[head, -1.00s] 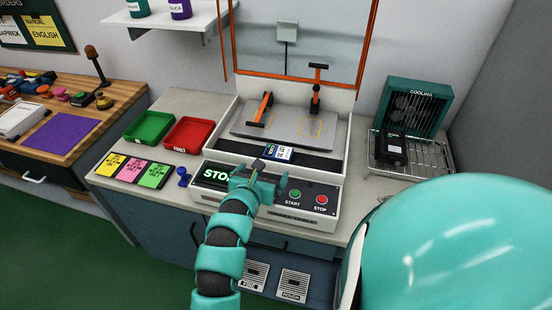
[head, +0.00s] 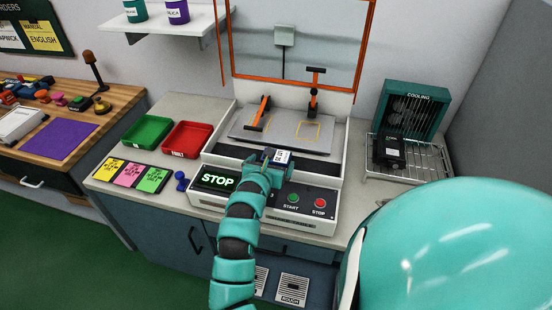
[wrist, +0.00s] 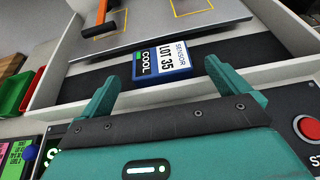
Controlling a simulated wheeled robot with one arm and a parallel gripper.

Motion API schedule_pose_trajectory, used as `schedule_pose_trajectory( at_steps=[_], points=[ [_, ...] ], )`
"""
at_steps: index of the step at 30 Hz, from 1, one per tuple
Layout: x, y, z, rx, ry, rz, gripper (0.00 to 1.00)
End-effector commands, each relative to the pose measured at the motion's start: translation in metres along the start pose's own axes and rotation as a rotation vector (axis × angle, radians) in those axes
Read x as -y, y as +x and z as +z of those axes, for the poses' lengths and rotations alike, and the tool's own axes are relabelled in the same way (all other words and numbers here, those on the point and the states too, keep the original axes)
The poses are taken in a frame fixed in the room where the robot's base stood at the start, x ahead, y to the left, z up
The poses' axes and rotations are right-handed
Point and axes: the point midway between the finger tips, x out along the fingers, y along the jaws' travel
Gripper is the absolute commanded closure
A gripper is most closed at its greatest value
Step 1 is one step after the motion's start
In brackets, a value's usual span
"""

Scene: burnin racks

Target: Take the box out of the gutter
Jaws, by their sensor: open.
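The box (wrist: 160,60) is small and blue with a white label reading SENSOR LOT 35 and COOL. It lies in the dark gutter (wrist: 228,56) in front of the grey plate. In the head view the box (head: 283,155) shows just beyond my gripper (head: 270,163), which hides part of it. In the wrist view my gripper (wrist: 160,76) is open and empty. Its two fingers point toward the box, one near each side, with the box ahead of and between the tips. I see no contact.
The grey plate (head: 285,131) carries orange clamps (head: 314,92). The console has a STOP display (head: 214,180), a green START button (head: 293,198) and a red STOP button (head: 319,204). Green (head: 147,131) and red (head: 188,138) trays stand left; a cooling rack (head: 410,156) stands right.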

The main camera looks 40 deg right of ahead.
Motion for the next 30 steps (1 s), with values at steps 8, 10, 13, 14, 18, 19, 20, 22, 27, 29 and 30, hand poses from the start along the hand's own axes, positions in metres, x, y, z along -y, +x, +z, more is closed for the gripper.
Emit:
schedule_pose_trajectory(
  at_steps=[8, 10, 13, 14, 18, 19, 20, 22, 27, 29, 30],
  points=[
    [-0.001, 0.014, 0.001, 0.0, -0.002, 0.001, 0.0],
    [0.0, 0.022, 0.001, -0.001, -0.002, -0.001, 0.0],
    [0.0, 0.035, 0.002, 0.001, -0.002, -0.002, 0.0],
    [0.0, 0.038, 0.002, 0.001, -0.001, 0.0, 0.0],
    [-0.001, 0.051, 0.001, -0.001, -0.003, 0.001, 0.0],
    [-0.001, 0.053, 0.0, -0.001, -0.002, 0.001, 0.0],
    [-0.001, 0.054, 0.0, -0.001, -0.001, 0.0, 0.0],
    [0.0, 0.055, 0.0, -0.001, 0.0, 0.0, 0.0],
    [-0.001, 0.055, -0.001, -0.001, 0.0, 0.001, 0.0],
    [-0.001, 0.055, -0.001, -0.002, 0.0, 0.001, 0.08],
    [-0.001, 0.055, -0.001, -0.001, 0.0, 0.001, 0.16]
  ],
)
